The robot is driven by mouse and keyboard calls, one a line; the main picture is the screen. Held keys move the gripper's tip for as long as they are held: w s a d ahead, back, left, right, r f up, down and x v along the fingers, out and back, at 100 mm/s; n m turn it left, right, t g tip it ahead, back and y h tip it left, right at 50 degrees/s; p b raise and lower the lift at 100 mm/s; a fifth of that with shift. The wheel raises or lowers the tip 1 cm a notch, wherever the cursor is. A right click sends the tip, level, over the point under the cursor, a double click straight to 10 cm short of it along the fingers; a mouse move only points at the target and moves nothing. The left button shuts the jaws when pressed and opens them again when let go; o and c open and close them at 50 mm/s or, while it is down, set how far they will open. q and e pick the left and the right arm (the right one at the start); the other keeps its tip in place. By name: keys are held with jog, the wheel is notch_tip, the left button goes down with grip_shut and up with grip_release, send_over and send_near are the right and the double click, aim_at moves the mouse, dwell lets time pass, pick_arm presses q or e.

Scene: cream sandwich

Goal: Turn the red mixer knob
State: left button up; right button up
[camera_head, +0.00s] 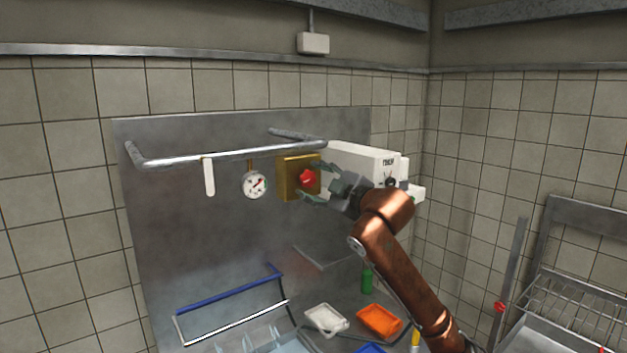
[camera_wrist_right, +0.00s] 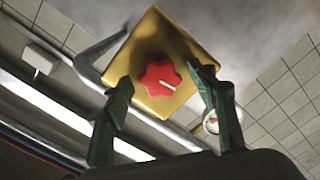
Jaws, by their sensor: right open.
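The red mixer knob (camera_head: 307,179) sits on a yellow box (camera_head: 286,182) fixed to the steel back panel. My right gripper (camera_head: 322,182) comes in from the right in the head view, close to the knob. In the wrist view its two green fingers (camera_wrist_right: 160,88) are open, one on each side of the knob. I cannot tell if either finger touches it. My left gripper is not in view.
A metal rail (camera_head: 230,153) runs above the box. A round gauge (camera_head: 255,184) and a white strip (camera_head: 209,176) hang left of it. A white unit (camera_head: 365,155) stands just right. Below lie a white tray (camera_head: 326,319), an orange tray (camera_head: 379,320) and a green bottle (camera_head: 367,280).

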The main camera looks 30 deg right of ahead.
jog(key=shift+c, duration=0.3)
jog(key=c, duration=1.1)
jog(key=m+p, duration=0.3)
jog(key=m, duration=0.1)
jog(key=shift+m, duration=0.4)
jog(key=shift+m+p, duration=1.15)
jog(key=shift+m, duration=1.35)
jog(key=o, duration=1.2)
jog(key=shift+c, duration=0.2)
